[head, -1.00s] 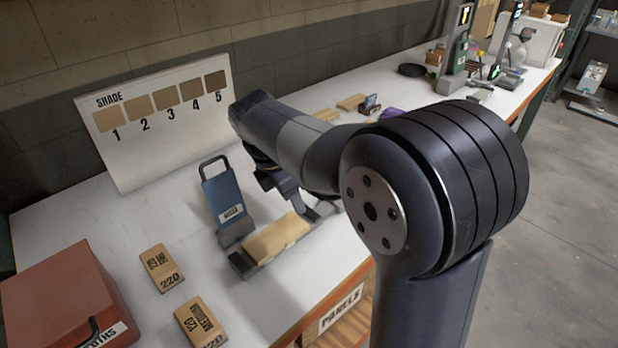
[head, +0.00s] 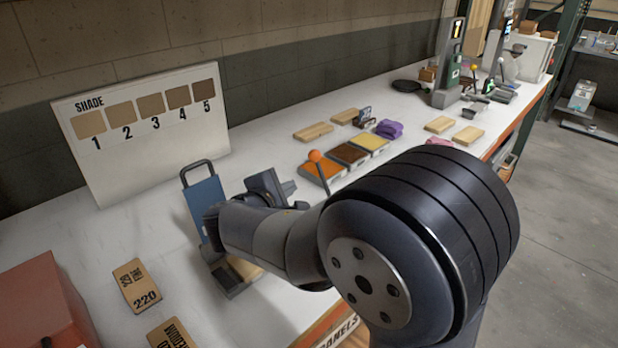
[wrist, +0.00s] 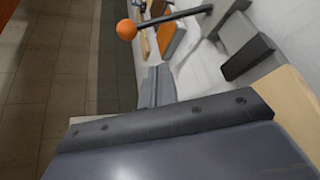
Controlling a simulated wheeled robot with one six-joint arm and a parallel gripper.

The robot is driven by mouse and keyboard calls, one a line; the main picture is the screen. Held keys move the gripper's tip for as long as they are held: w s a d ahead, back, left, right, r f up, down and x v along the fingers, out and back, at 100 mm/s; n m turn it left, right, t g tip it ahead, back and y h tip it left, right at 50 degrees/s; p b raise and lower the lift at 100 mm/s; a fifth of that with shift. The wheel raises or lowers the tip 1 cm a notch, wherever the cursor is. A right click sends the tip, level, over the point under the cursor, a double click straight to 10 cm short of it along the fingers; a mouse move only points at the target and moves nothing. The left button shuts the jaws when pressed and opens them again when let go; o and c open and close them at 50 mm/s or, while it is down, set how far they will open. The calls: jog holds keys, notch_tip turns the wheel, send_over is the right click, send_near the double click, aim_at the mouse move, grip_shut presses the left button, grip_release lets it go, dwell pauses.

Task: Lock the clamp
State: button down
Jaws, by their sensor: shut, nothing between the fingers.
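The clamp's lever (head: 323,180) stands up and ends in an orange ball knob (head: 315,156). In the wrist view the lever (wrist: 175,18) crosses the top, with the orange knob (wrist: 126,29) at its left end. My arm hides the lever's foot in the head view, so I cannot tell how the clamp is set. A pale wooden block (head: 243,269) lies in a dark holder (head: 228,281), partly behind my arm. My gripper (head: 288,190) is shut and empty, to the left of the lever and apart from the knob.
A blue upright board (head: 203,205) with a handle stands behind the holder. Sanding blocks (head: 136,285) and a red box (head: 38,305) are at the left. Colour trays (head: 352,153) and purple cloth (head: 390,129) lie beyond the lever. The shade board (head: 145,135) stands at the back.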

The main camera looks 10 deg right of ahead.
aim_at(322, 177)
jog(key=shift+w+a+t+y, duration=0.15)
jog(key=shift+a+t+y, duration=0.25)
jog(key=shift+a+t, duration=0.25)
jog(key=shift+w+f, duration=0.1)
jog(key=p+x, duration=0.1)
jog(key=x, duration=0.9)
jog(key=shift+d, duration=0.25)
jog(key=s+d+r, duration=0.2)
jog(key=shift+s+d+p, duration=0.1)
jog(key=shift+s+p, duration=0.2)
jog(key=shift+p, duration=0.05)
jog(key=shift+s+f+b, duration=0.1)
jog(key=shift+s+b, duration=0.05)
jog(key=shift+b, duration=0.75)
jog(key=shift+d+b, duration=0.1)
jog(key=shift+b, duration=0.25)
